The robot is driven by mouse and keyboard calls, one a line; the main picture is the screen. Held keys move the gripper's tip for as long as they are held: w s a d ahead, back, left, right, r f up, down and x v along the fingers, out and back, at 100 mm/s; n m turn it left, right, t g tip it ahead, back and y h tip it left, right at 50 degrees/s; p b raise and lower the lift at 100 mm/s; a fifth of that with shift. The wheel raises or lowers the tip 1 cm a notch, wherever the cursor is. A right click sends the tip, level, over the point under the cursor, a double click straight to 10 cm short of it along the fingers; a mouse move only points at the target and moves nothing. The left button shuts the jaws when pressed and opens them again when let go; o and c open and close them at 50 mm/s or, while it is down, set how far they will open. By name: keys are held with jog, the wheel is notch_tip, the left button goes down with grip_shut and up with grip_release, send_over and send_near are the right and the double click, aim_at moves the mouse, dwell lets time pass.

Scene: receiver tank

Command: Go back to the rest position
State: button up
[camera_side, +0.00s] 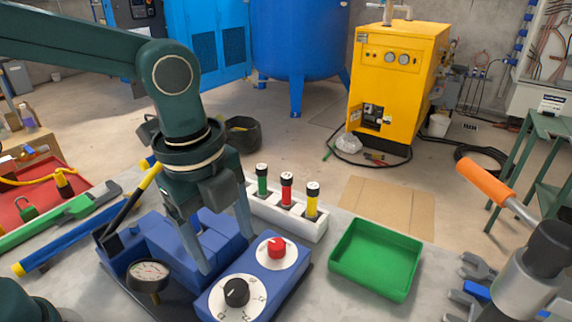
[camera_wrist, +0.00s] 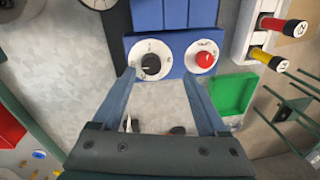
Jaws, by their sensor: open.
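My gripper (camera_side: 225,252) is open, pointing down over the blue panel (camera_side: 285,268) in the side view. Its two fingers are spread and nothing shows between them. In the wrist view, the fingertips of my gripper (camera_wrist: 159,73) appear near the lower edge of the blue panel (camera_wrist: 178,48). The panel carries a black knob (camera_side: 236,291) and a red knob (camera_side: 277,247), each on a white dial. In the wrist view, the black knob (camera_wrist: 151,64) is by the left finger and the red knob (camera_wrist: 205,59) is by the right; contact cannot be told.
A pressure gauge (camera_side: 148,274) stands left of the panel. A white rack (camera_side: 300,222) holds green, red and yellow handled pieces behind my gripper. An empty green tray (camera_side: 376,258) lies to the right. An orange-handled tool (camera_side: 486,187) rises at the right. Blue and green bars lie left.

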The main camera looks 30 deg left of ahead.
jog(key=s+a+r+n+t, duration=0.1)
jog(key=s+a+n, duration=0.1)
jog(key=n, duration=0.4)
jog(key=s+a+r+n+t, duration=0.1)
jog(key=s+a+n+t, duration=0.1)
jog(key=a+n, duration=0.3)
jog(key=s+a+r+n+t, duration=0.1)
jog(key=s+a+n, duration=0.3)
jog(key=n, duration=0.3)
jog(key=shift+f+n, duration=0.25)
jog(key=shift+n, duration=0.25)
jog(key=shift+r+n, duration=0.1)
jog(key=shift+n, duration=0.2)
